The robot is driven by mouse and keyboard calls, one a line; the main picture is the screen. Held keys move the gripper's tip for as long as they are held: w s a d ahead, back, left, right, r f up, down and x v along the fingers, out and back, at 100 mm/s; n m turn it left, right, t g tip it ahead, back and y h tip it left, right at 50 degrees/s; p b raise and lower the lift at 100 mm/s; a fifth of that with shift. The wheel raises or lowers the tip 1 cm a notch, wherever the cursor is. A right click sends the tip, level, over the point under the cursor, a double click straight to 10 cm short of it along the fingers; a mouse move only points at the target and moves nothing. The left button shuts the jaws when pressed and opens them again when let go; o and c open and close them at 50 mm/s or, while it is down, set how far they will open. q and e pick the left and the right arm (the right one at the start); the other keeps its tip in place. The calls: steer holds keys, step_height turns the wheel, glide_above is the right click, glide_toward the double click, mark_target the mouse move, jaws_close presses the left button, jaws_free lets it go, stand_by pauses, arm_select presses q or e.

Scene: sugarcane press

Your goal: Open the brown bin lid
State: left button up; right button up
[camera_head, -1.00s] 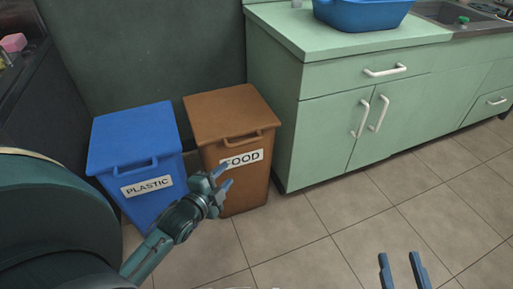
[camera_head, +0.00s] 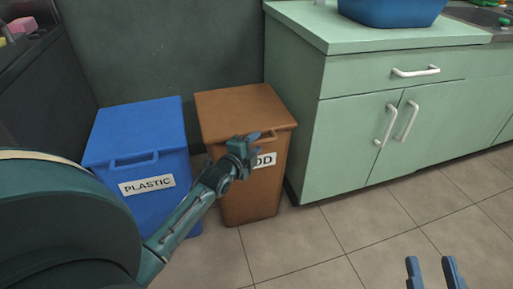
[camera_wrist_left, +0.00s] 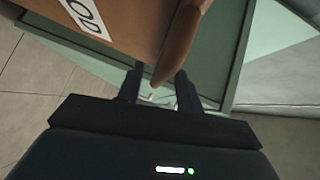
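The brown bin (camera_head: 254,195) stands beside the cabinet with its lid (camera_head: 240,108) shut. Its label is partly hidden by my left gripper (camera_head: 258,137), which is at the lid's front edge and covers the handle area. In the left wrist view, my left gripper's fingers (camera_wrist_left: 159,90) are apart, with a brown part of the lid, apparently the handle (camera_wrist_left: 178,45), reaching between them. I cannot tell whether they touch it. My right gripper (camera_head: 432,268) is at the bottom right, fingers apart and empty above the floor.
A blue bin (camera_head: 140,135) marked PLASTIC stands left of the brown bin, its lid shut. A green cabinet (camera_head: 350,140) with white handles stands close on the right, bearing a blue basin (camera_head: 392,10). The tiled floor (camera_head: 340,235) in front is clear.

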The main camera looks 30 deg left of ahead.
arm_select(q)
steer(key=shift+w+f, duration=0.1)
steer(key=shift+w, duration=0.65)
steer(key=shift+c, duration=0.4)
jaws_close()
